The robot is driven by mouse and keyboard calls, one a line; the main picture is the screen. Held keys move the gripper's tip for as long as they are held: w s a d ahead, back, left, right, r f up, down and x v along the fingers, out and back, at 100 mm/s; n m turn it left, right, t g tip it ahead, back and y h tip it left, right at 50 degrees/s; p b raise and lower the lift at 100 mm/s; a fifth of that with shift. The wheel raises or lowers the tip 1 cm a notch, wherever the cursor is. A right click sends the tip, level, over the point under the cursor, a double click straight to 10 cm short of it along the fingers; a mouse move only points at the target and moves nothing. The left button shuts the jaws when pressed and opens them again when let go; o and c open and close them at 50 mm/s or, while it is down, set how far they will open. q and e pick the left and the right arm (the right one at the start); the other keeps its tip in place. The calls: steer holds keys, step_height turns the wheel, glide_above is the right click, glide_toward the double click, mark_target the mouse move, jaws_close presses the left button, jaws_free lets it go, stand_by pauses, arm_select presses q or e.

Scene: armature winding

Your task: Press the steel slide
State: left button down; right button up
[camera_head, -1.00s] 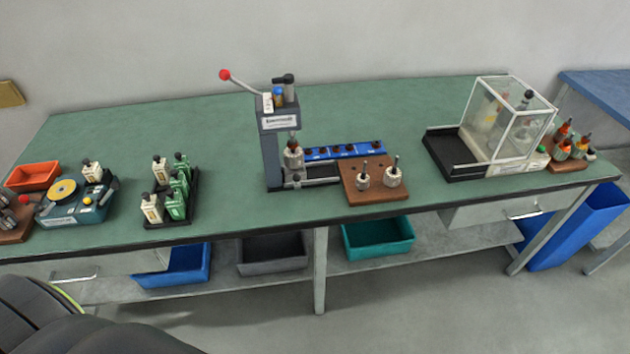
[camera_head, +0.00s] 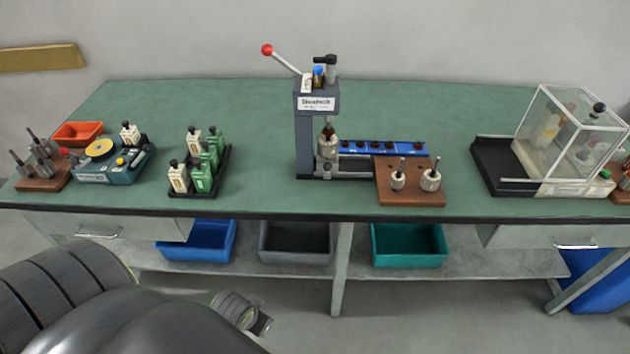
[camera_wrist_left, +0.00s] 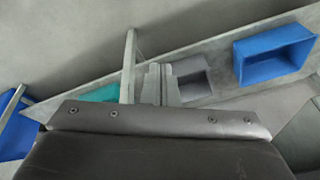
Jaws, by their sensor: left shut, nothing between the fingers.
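The grey bench press (camera_head: 305,140) stands on the green bench, with a red-knobbed lever at its top left. A steel slide (camera_head: 349,165) lies low at its foot, running right toward the wooden block. An armature (camera_head: 327,147) stands upright under the press head. My left arm comes in from the lower left, and its gripper (camera_head: 262,324) is low in front of the bench, well apart from the slide. In the left wrist view the gripper (camera_wrist_left: 160,84) is shut and empty, facing the under-shelf. My right gripper is out of view.
A wooden block (camera_head: 410,188) with two armatures and a blue strip (camera_head: 385,147) adjoin the press. Bottles stand in a black tray (camera_head: 180,193) at left. A clear box (camera_head: 572,140) stands at right. Bins, including a blue one (camera_head: 197,243), sit below the bench edge.

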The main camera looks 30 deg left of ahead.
arm_select(q)
steer(key=w+a+r+n+t+h, duration=0.1)
steer(key=w+a+r, duration=0.2)
steer(key=w+r, duration=0.5)
steer(key=w+a+r+n+t+h+b, duration=0.1)
steer(key=w+a+r, duration=0.3)
steer(key=w+r, duration=0.5)
steer(key=w+a+r+n+t+h+b, duration=0.1)
steer(key=w+a+r, duration=0.3)
steer(key=w+r, duration=0.4)
steer(key=w+n+h, duration=0.1)
steer(key=w, duration=0.1)
steer(key=shift+w+a+r+t, duration=0.2)
steer(key=shift+w+r+t, duration=0.2)
steer(key=x, duration=1)
steer(key=shift+w+d, duration=0.35)
steer(key=shift+d, duration=0.15)
steer(key=shift+w+d, duration=0.3)
steer(key=shift+d, duration=0.25)
steer(key=shift+w+d+p, duration=0.3)
steer(key=shift+w+d, duration=0.05)
steer(key=shift+d, duration=0.3)
